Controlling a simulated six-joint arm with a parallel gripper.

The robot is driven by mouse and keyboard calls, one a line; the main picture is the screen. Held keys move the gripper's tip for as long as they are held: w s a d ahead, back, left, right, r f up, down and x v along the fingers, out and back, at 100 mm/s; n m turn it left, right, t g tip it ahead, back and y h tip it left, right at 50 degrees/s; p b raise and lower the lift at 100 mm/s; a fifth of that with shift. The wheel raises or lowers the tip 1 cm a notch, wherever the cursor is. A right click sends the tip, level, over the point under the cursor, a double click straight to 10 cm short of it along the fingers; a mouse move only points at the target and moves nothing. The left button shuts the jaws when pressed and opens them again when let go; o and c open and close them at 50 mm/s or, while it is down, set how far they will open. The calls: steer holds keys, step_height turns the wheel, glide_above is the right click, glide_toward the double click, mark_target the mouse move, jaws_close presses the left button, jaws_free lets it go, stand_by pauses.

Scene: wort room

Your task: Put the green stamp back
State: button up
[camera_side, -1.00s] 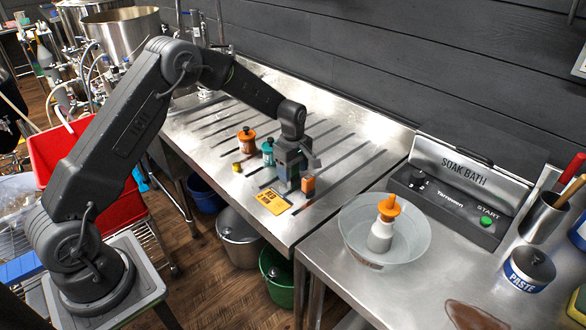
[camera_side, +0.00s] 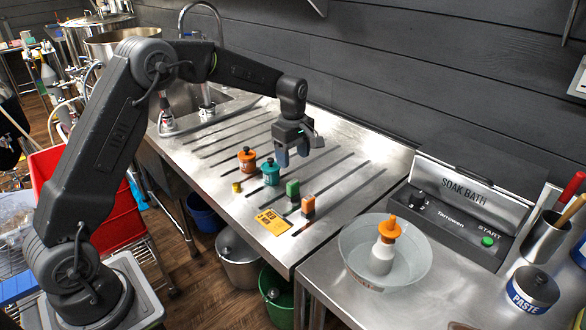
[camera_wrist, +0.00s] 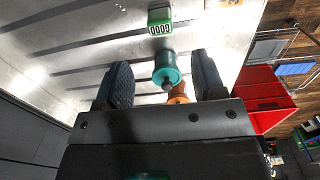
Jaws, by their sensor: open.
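In the wrist view the green stamp (camera_wrist: 160,20) shows a white face with dark digits, beyond the fingertips. My gripper (camera_side: 293,158) is above the counter, higher than the green stamp and apart from it. Its two dark fingers stand apart with nothing held between them. In the wrist view the gripper (camera_wrist: 161,64) has a teal pot in sight between its fingers, farther off.
The teal pot (camera_side: 270,173), an orange pot (camera_side: 246,160) and a small yellow piece (camera_side: 237,187) stand left of the stamps. A water bowl (camera_side: 352,258) with a bottle and a soak bath unit (camera_side: 440,215) are at right. The grooved counter behind is largely clear.

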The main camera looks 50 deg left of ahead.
steer(key=s+d+r+m+t, duration=0.1)
steer(key=s+d+r+m, duration=0.25)
steer(key=s+r, duration=0.35)
steer(key=s+d+r+m+t, duration=0.2)
steer(key=s+r+m, duration=0.3)
steer(key=s+r, duration=0.2)
steer(key=s+d+m+t, duration=0.2)
steer(key=s+m, duration=0.7)
steer(key=s, duration=0.8)
steer(key=shift+s+d+f+t, duration=0.3)
steer(key=shift+d, duration=0.3)
steer(key=shift+m, duration=0.25)
